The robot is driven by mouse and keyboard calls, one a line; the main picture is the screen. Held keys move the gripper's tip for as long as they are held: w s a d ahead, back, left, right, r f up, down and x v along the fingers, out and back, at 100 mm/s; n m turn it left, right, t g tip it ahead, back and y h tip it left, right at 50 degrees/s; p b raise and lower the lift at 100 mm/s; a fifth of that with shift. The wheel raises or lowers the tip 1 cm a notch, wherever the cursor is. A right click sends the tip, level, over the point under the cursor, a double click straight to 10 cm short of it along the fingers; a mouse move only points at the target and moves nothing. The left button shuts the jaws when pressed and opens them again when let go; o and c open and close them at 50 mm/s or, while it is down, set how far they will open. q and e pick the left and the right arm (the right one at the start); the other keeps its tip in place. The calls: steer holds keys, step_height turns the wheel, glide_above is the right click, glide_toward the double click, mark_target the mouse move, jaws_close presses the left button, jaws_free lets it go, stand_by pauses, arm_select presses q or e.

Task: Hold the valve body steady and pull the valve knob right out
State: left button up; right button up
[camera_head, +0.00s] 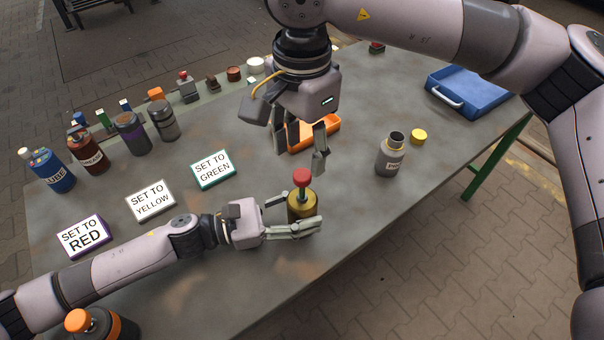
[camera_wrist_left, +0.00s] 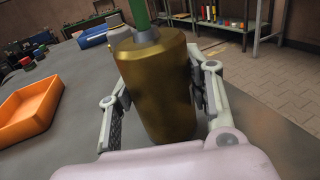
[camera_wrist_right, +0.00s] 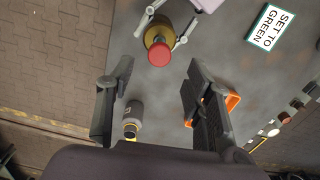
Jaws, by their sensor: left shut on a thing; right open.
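The valve body (camera_head: 302,211) is a brass-coloured cylinder standing upright on the table; it fills the middle of the left wrist view (camera_wrist_left: 157,90). My left gripper (camera_head: 296,213) is shut around its sides. The red valve knob (camera_head: 301,177) sits above the body; in the right wrist view, the knob (camera_wrist_right: 159,56) shows from above, beyond the fingertips. In the left wrist view, a green stem part (camera_wrist_left: 140,12) rises from a grey collar on the body. My right gripper (camera_head: 300,152) is open and empty just above the knob, pointing down.
An orange tray (camera_head: 322,134) lies behind the right gripper. A grey bottle (camera_head: 390,155) and yellow cap (camera_head: 418,136) stand to the right, with a blue tray (camera_head: 466,90) beyond. Signs, including SET TO GREEN (camera_head: 213,169), and several containers are at left.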

mark_target(302, 174)
arm_select(q)
steer(key=o, duration=1.3)
arm_select(e)
step_height(302, 174, up, 7)
arm_select(q)
steer(key=shift+a, duration=0.15)
steer(key=v, duration=1.1)
steer(key=shift+s+a, duration=0.1)
steer(key=shift+a, duration=0.3)
